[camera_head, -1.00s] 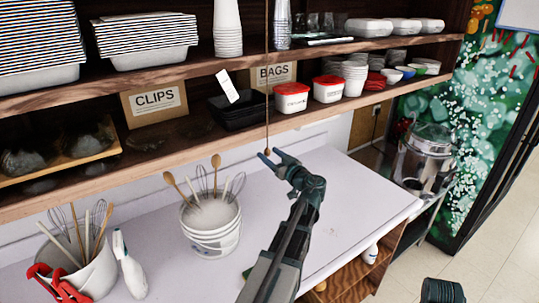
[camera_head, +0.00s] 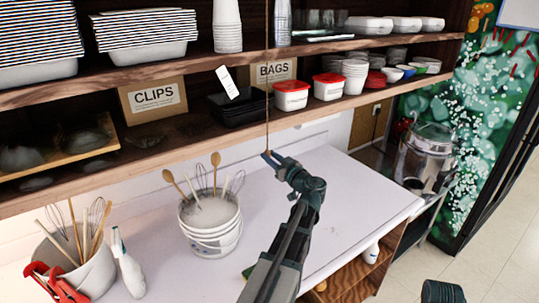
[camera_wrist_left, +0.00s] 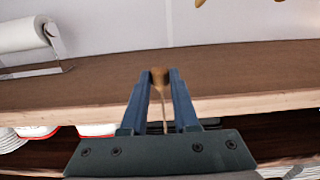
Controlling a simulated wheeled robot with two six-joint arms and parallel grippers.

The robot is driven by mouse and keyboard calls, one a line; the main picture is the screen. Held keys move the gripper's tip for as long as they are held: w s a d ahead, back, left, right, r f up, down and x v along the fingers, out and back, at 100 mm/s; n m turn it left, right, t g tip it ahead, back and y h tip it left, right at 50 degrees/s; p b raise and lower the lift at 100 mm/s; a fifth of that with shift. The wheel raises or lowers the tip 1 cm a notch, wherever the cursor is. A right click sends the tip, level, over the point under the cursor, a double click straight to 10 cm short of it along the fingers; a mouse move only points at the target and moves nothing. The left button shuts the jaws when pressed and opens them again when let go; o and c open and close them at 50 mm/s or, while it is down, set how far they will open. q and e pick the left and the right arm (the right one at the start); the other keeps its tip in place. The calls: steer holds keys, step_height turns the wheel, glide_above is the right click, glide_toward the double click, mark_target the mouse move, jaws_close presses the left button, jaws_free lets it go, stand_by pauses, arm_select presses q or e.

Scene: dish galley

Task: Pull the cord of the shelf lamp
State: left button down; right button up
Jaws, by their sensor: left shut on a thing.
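The lamp cord (camera_head: 267,95) hangs straight down in front of the shelves in the head view. It ends in a small brown knob just below the lower shelf's front edge. My left gripper (camera_head: 268,155) reaches up to it from below and is shut on the knob. In the left wrist view the knob (camera_wrist_left: 159,76) sits between the two blue fingertips, with a stretch of cord running from it between the fingers. The lamp itself cannot be made out. My right gripper is not in view.
The lower shelf edge (camera_head: 180,160) runs close behind the gripper. A white bucket of utensils (camera_head: 210,230) stands on the counter left of my arm. Red-lidded tubs (camera_head: 291,96) and a BAGS box (camera_head: 274,73) stand on the shelf. The counter right of my arm is clear.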

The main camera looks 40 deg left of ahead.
arm_select(q)
steer(key=shift+r, duration=0.1)
steer(key=shift+r+p, duration=0.55)
steer(key=shift+p, duration=0.15)
steer(key=shift+c, duration=2)
jaws_free()
steer(key=v, duration=0.8)
